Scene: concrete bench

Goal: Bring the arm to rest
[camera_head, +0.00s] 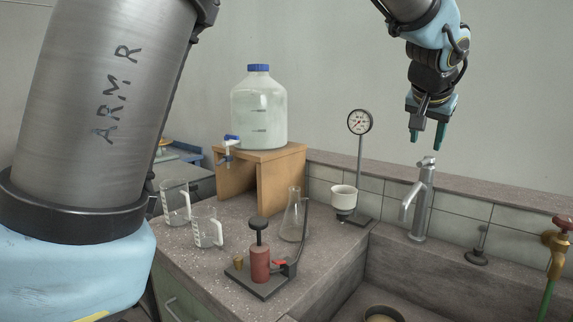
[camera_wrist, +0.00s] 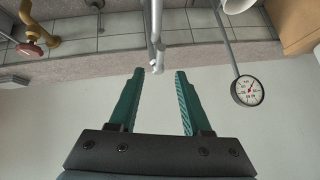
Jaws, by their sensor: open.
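My gripper (camera_head: 427,132) hangs at the upper right of the head view, fingers pointing down, above the grey tap (camera_head: 422,200) and apart from it. Its two green fingers are open with nothing between them. In the wrist view, my gripper (camera_wrist: 158,82) shows the same two fingers spread apart. The tap (camera_wrist: 156,40) appears beyond the fingertips there, and the dial gauge (camera_wrist: 247,90) is to their right. A large grey link of my arm, marked ARM R, fills the left of the head view and hides part of the room.
A carboy (camera_head: 259,110) stands on a wooden stand (camera_head: 285,165). Two beakers (camera_head: 175,203), a flask (camera_head: 294,220) and a red device (camera_head: 260,264) stand on the bench. The dial gauge (camera_head: 360,122) rises behind. A red-handled valve (camera_head: 562,223) is at right. Space around my gripper is clear.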

